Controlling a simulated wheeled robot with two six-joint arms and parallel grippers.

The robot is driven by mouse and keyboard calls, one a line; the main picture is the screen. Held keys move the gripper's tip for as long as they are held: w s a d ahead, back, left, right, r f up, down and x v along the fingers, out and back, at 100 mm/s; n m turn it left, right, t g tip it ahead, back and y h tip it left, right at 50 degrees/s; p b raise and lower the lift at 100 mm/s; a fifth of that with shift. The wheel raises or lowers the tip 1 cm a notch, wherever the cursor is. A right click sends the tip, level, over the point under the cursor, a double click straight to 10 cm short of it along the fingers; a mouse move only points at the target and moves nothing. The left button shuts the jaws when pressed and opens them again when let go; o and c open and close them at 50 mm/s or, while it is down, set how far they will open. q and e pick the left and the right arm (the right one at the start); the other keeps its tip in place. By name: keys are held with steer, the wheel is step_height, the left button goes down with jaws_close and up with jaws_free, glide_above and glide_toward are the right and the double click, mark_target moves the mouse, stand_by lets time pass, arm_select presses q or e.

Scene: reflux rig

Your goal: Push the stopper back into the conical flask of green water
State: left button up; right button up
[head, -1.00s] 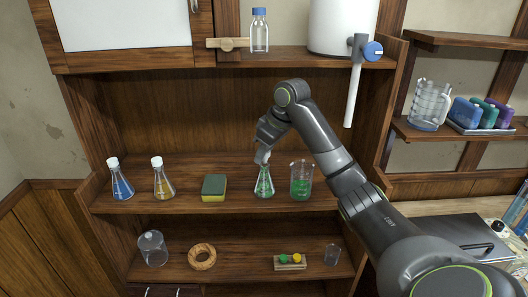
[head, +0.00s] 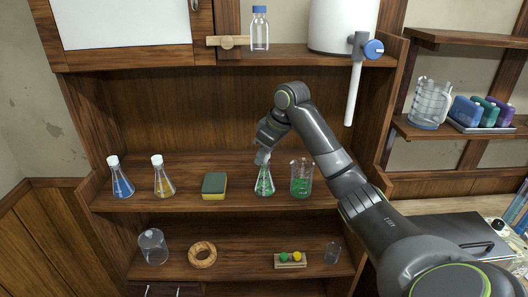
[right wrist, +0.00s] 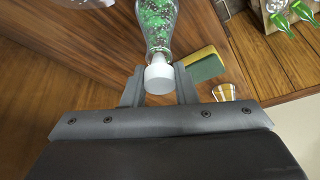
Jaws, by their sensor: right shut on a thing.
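The conical flask of green water (head: 264,186) stands on the middle shelf, just left of a beaker of green liquid (head: 301,178). Its green shows as speckles. My right gripper (head: 262,158) is over the flask's mouth, reaching in from the upper right. In the right wrist view the white stopper (right wrist: 158,77) is between the two fingers of my right gripper (right wrist: 158,92), which is shut on it. The stopper is in line with the neck of the flask (right wrist: 157,28), at its mouth. I cannot tell how deep it sits. My left gripper is not in view.
A green and yellow sponge (head: 214,186) lies left of the flask. Stoppered flasks of yellow (head: 163,182) and blue liquid (head: 121,183) stand further left. A tap (head: 359,45) hangs at the upper right. The shelf between sponge and flask is clear.

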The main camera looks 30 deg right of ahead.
steer(key=shift+f, duration=0.55)
stand_by(0.6)
steer(key=o, duration=1)
steer(key=shift+o, duration=0.2)
